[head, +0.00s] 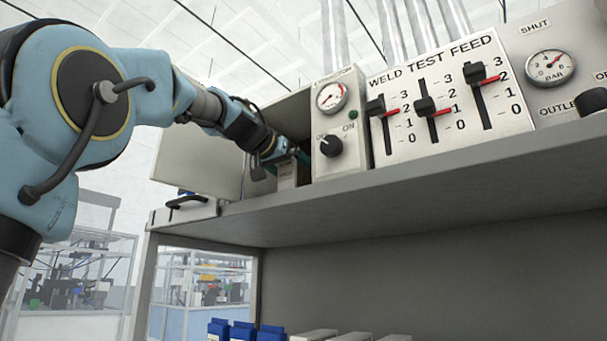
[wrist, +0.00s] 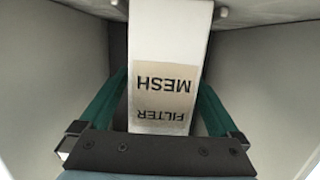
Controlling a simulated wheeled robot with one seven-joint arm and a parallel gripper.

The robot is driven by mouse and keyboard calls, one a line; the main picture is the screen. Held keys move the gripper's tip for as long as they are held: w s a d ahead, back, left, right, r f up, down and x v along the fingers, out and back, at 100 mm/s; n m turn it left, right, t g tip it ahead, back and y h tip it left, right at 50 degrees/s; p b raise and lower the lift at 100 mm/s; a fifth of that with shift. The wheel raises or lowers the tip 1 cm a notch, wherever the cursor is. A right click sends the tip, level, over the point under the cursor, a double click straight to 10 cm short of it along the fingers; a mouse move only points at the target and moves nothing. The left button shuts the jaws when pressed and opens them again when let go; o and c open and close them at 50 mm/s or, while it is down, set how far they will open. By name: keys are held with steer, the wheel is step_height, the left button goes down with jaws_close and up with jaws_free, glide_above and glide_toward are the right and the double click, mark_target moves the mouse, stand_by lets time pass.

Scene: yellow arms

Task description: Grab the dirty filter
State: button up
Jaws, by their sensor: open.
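The filter (wrist: 160,115) is a white block with a beige, stained-looking label reading "MESH FILTER", upside down in the wrist view. It sits inside a grey open housing. My gripper (wrist: 163,85) is open, with one green finger on each side of the filter. A gap shows on the left; whether the right finger touches is unclear. In the head view my gripper (head: 297,154) reaches into the open housing left of the extractor panel (head: 342,118). A pale block (head: 287,174) below it looks like the filter; the fingertips are mostly hidden.
The housing walls (wrist: 58,75) stand close on both sides. A light open door panel (head: 197,160) is left of the housing. The weld test feed panel (head: 445,98) with sliders stands right along the grey shelf (head: 400,190). Blue-and-white boxes (head: 243,331) are below.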

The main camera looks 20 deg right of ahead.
steer(key=shift+x, duration=0.95)
jaws_close()
